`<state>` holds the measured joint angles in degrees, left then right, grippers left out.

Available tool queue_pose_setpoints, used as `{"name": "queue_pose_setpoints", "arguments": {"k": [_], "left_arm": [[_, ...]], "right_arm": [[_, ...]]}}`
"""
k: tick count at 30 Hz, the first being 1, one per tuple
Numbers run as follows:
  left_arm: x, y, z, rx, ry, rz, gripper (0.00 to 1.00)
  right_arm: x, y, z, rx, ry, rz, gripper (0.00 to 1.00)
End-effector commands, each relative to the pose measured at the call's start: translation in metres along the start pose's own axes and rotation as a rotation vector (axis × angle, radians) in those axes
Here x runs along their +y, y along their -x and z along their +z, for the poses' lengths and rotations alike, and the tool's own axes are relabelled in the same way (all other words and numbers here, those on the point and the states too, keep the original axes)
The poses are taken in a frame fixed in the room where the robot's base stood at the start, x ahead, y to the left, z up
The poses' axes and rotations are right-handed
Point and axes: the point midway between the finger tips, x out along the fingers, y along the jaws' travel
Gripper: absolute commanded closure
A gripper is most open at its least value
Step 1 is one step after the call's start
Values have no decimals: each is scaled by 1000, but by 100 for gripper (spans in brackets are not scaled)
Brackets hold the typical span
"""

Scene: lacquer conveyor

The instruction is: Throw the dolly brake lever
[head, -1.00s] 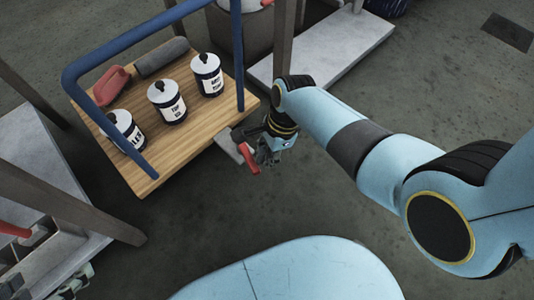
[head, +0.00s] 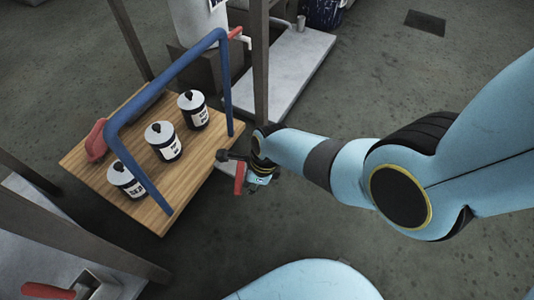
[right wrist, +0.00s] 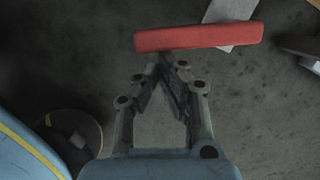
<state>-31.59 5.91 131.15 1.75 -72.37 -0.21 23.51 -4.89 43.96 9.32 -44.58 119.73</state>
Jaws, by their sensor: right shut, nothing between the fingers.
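The dolly (head: 205,172) has a wooden deck and a blue push rail (head: 165,80). Its brake lever (head: 239,179) has a red handle and sits at the deck's right edge, beside a grey plate. My right gripper (head: 257,180) is right next to the lever, on its right side. In the right wrist view the red handle (right wrist: 200,37) lies across the top, just beyond the fingertips of the right gripper (right wrist: 168,60). The fingers are together with nothing between them; whether they touch the handle I cannot tell. My left gripper is out of view.
A post (head: 261,65) rises behind the dolly beside a pale platform (head: 290,65). Another red handle (head: 48,291) shows at lower left.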

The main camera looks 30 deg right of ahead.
Motion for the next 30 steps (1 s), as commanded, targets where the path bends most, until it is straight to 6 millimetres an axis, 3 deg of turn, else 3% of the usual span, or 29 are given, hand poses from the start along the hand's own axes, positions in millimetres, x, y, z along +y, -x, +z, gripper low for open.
{"name": "queue_pose_setpoints", "arguments": {"k": [6,30], "left_arm": [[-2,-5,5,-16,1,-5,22],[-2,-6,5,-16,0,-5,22]], "right_arm": [[2,-2,11,-2,-169,-44,100],[4,-7,29,-1,-162,-41,100]]}}
